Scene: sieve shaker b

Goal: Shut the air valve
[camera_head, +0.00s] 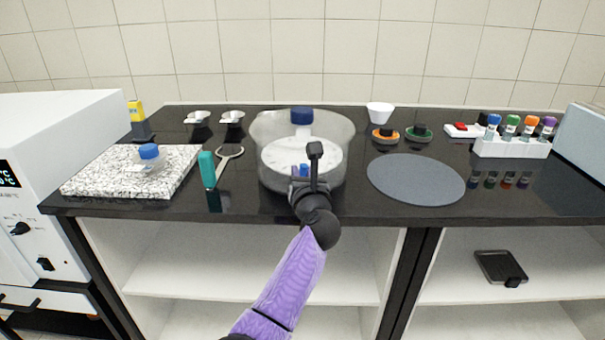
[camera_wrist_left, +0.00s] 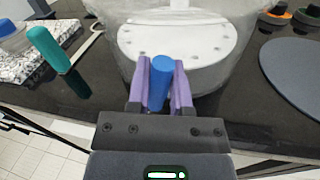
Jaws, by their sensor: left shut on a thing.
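A clear round vessel (camera_head: 262,128) with a white perforated plate (camera_head: 290,152) inside stands on the dark bench; it also shows in the left wrist view (camera_wrist_left: 112,28). A dark blue cap (camera_head: 301,116) sits at its top. My left gripper (camera_head: 302,172) is at the vessel's front. In the left wrist view, its purple fingers (camera_wrist_left: 162,88) are shut on a blue cylindrical handle (camera_wrist_left: 162,72), which appears to be the air valve's. The handle's lower end and its joint to the vessel are hidden. My right gripper is not in view.
Left are a speckled slab (camera_head: 110,180) with a blue-capped bottle (camera_head: 149,158) and a teal-handled tool (camera_head: 208,170). Right are a grey round mat (camera_head: 415,178), orange and green discs (camera_head: 418,134), a white cup (camera_head: 379,112) and a vial rack (camera_head: 510,148).

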